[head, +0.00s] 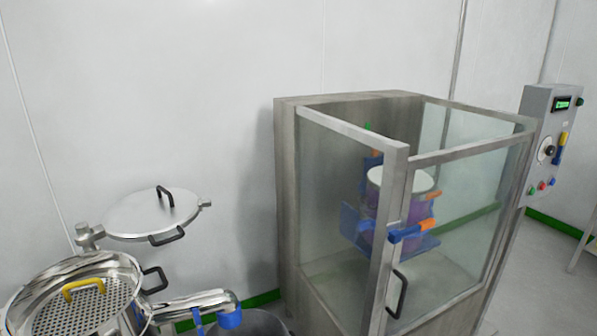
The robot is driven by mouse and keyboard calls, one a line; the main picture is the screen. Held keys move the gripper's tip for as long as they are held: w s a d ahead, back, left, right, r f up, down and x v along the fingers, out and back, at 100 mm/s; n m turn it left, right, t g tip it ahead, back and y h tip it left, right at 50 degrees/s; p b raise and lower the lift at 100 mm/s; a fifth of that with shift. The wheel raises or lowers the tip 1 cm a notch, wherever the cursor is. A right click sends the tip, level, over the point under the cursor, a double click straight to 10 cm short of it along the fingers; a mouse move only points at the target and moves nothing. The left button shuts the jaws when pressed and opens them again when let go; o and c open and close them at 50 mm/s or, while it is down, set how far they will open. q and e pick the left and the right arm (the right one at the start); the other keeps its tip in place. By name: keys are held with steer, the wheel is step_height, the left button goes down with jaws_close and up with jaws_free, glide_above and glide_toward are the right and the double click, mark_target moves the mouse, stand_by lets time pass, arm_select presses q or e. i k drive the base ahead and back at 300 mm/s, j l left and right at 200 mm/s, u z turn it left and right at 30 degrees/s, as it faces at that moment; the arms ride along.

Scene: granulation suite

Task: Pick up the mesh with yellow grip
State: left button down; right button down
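The mesh (97,312) is a round perforated metal disc at the lower left. It sits inside the rim of a steel vessel (130,270). Its yellow grip (82,287) is an arched handle standing up from the mesh. The vessel's lower part is cut off by the picture's bottom edge. Neither of my grippers shows in the head view.
A round steel lid (152,214) with black handles stands open behind the vessel. A steel spout (195,305) with a blue part reaches right over a grey bin (262,324). A glass-sided cabinet (345,190) and a control panel (548,150) stand to the right.

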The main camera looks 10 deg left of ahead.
mark_target(83, 304)
steer(key=u, duration=1.25)
